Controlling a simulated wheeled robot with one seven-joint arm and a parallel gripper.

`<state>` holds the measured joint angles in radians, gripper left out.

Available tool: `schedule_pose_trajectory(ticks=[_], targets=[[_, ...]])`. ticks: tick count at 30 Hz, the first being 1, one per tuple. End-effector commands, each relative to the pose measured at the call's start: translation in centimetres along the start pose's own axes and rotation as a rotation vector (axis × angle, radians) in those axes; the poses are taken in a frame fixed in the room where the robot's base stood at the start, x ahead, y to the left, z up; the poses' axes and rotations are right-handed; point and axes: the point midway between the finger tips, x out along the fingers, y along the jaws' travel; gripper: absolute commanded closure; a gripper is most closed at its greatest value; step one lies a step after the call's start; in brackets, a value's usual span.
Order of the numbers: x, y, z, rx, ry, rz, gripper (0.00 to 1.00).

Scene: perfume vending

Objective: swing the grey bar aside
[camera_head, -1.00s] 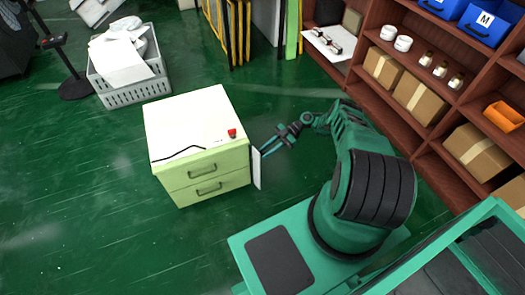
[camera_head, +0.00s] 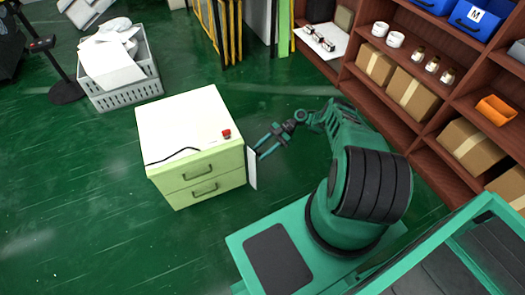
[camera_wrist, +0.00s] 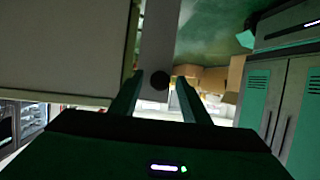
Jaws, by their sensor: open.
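The grey bar (camera_head: 252,171) is a thin, pale upright strip at the right side of a light green drawer cabinet (camera_head: 213,160). In the wrist view the bar (camera_wrist: 158,35) runs down from the top edge, with a dark round spot near its visible lower end. My gripper (camera_head: 260,149) is open beside the cabinet's right side, close to the bar. In the wrist view its two fingers (camera_wrist: 160,80) are apart, one to each side of the bar's lower part in the picture. I cannot tell whether they touch it.
A red button (camera_head: 226,134) and a dark cable lie on the cabinet top. A grey crate (camera_head: 125,95) with white items stands behind left. Brown shelves (camera_head: 365,90) with boxes and jars stand right of my arm. Green floor left of the cabinet is clear.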

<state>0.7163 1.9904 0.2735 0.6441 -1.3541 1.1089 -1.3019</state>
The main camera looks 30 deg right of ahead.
Motion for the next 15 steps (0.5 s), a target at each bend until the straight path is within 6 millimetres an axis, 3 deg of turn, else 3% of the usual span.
schedule_pose_trajectory(ticks=[8,15], targets=[[-1.8,0.1,0.0,0.0,0.001,0.005,0.58],[-6.2,0.2,0.1,0.001,0.002,0.005,0.58]])
